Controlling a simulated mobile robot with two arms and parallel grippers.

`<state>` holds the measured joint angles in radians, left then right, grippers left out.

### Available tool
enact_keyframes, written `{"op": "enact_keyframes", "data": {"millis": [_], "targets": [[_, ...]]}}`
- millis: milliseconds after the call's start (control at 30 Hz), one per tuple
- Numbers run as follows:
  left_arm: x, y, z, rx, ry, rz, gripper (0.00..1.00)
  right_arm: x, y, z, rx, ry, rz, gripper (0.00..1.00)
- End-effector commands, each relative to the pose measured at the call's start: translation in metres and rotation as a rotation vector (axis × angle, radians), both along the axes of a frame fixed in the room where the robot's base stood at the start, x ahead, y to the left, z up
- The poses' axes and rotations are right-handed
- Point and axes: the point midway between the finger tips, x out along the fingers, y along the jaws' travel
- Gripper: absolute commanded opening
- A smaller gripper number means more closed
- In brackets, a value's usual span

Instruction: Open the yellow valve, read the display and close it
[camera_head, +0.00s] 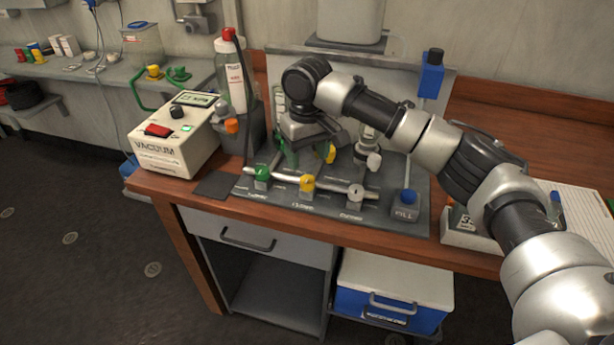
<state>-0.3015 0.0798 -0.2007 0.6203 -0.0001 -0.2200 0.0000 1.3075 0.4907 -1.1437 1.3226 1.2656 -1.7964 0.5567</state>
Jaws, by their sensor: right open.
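A horizontal metal pipe manifold on a dark board (380,215) carries a green valve knob (262,172), a yellow valve knob (307,182) and a grey-white knob (356,192). Another small yellow part (330,153) shows behind the pipe. A lit display (196,99) sits on top of the cream VACUUM box (175,140) at the left; its reading is too small to make out. My right gripper (318,152) is open and points down behind the manifold, above and apart from the front yellow valve. Its fingertips are hard to make out. My left gripper is out of view.
A blue and white cooler (395,285) sits below the bench.

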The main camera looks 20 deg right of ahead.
Motion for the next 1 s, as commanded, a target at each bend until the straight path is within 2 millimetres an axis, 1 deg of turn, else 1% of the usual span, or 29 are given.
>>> {"op": "enact_keyframes", "data": {"millis": [33, 100, 200, 333, 500, 767, 867, 1000], "targets": [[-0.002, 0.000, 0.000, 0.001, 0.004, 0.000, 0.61, -0.001, -0.001, -0.012, -0.003, 0.004, -0.001, 0.61], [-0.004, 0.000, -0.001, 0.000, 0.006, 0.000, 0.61, 0.000, -0.001, -0.025, -0.003, 0.003, -0.001, 0.61], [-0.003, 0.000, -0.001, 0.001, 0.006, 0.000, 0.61, 0.000, -0.001, -0.042, -0.001, 0.002, 0.000, 0.61], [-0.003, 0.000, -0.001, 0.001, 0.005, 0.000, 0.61, 0.000, -0.001, -0.059, -0.001, 0.001, 0.000, 0.61], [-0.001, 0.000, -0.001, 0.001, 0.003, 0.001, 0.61, 0.000, 0.000, -0.069, -0.001, 0.000, 0.000, 0.61], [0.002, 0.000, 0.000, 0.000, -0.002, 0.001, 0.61, 0.000, 0.000, -0.070, -0.001, -0.001, 0.001, 0.61], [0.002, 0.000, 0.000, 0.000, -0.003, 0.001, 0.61, 0.000, 0.000, -0.070, 0.000, -0.001, 0.001, 0.47], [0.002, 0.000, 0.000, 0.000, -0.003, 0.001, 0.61, 0.000, 0.000, -0.070, 0.000, -0.001, 0.001, 0.26]]}}
